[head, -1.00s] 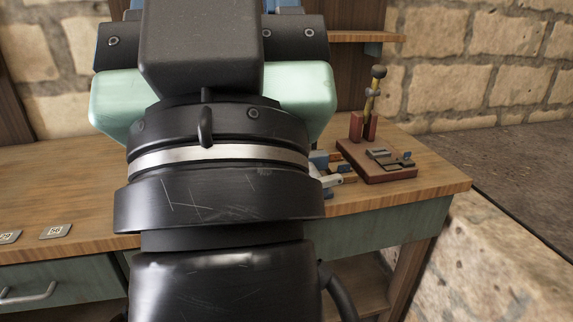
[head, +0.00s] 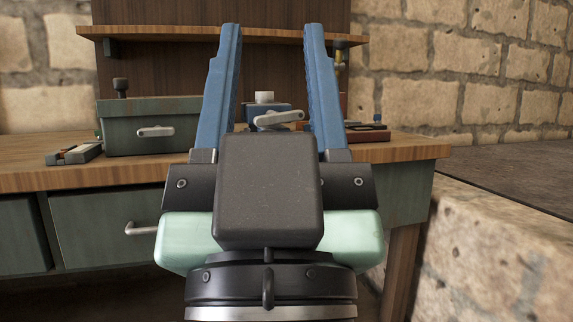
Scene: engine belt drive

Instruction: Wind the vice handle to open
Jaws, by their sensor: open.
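A small blue vice (head: 255,112) shows on the workbench, seen between my gripper's fingers. A light grey handle (head: 278,119) lies across its front, tilted slightly up to the right. A pale round knob (head: 264,97) shows above it. My gripper (head: 272,32) is open, its two blue fingers upright in the picture to the left and right of the vice. The fingers appear apart from the handle, with nothing between them in grip. The gripper's dark body hides the lower front of the vice.
A green-grey box (head: 125,119) with a small lever stands on the bench (head: 95,176) to the left, beside a low grey block (head: 76,153). A dark red base (head: 362,134) lies at the right. A shelf (head: 165,33) runs behind. The bench's right end is mostly clear.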

